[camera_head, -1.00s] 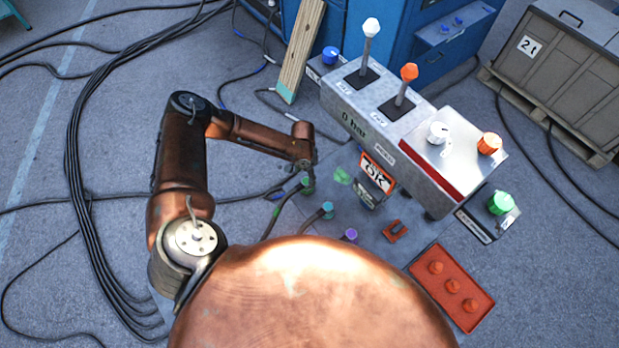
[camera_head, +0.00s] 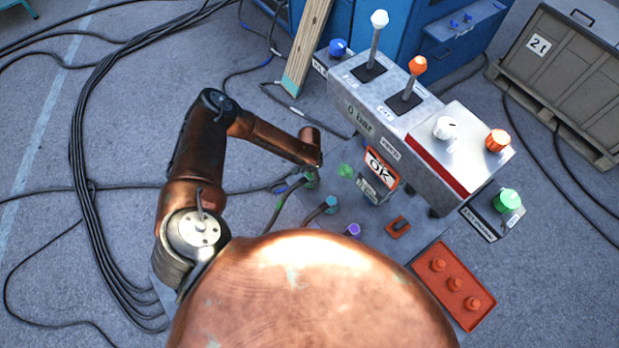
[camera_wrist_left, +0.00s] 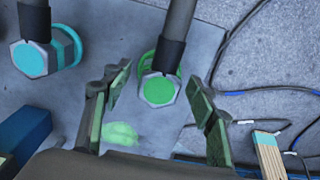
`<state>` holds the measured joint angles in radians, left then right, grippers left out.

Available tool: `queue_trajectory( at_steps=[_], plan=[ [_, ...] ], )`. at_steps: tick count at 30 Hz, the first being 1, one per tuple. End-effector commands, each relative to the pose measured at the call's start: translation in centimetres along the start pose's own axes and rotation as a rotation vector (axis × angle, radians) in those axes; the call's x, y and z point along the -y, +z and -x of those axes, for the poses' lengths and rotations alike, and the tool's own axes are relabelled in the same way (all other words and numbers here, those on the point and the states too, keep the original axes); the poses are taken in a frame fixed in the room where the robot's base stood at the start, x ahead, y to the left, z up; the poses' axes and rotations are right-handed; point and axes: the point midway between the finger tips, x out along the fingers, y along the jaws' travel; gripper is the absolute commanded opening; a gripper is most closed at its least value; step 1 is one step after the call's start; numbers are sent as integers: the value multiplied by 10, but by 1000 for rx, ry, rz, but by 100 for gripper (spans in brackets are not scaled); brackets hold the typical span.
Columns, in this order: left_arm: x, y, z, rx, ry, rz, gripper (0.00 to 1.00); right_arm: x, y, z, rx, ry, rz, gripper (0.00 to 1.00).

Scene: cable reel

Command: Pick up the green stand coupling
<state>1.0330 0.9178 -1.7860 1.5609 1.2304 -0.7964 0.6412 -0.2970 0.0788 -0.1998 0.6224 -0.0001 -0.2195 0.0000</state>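The green stand coupling (camera_wrist_left: 159,90) has a bright green end face and collar, with a dark cable sleeve attached; in the head view it (camera_head: 311,181) is small and partly hidden under my left gripper. My left gripper (camera_wrist_left: 157,76) is open, its green-padded fingers on either side of the coupling with gaps visible to both. In the head view my left gripper (camera_head: 312,166) sits right over the coupling, its fingers hardly visible. My right gripper is not in view.
A cyan coupling (camera_wrist_left: 33,58) and a purple one (camera_head: 352,230) stand nearby on the grey plate. A green patch (camera_wrist_left: 119,134) lies near the fingers.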

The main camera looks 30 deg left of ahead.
Motion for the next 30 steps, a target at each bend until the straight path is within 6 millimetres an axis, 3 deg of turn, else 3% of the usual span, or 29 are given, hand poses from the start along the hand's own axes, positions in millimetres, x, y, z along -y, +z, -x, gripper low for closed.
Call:
queue_trajectory(
  at_steps=[20,30],
  plan=[
    [0,0,0,0,0,0,5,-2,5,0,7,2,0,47],
    [0,0,4,-1,0,0,4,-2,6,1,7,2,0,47]
  ],
)
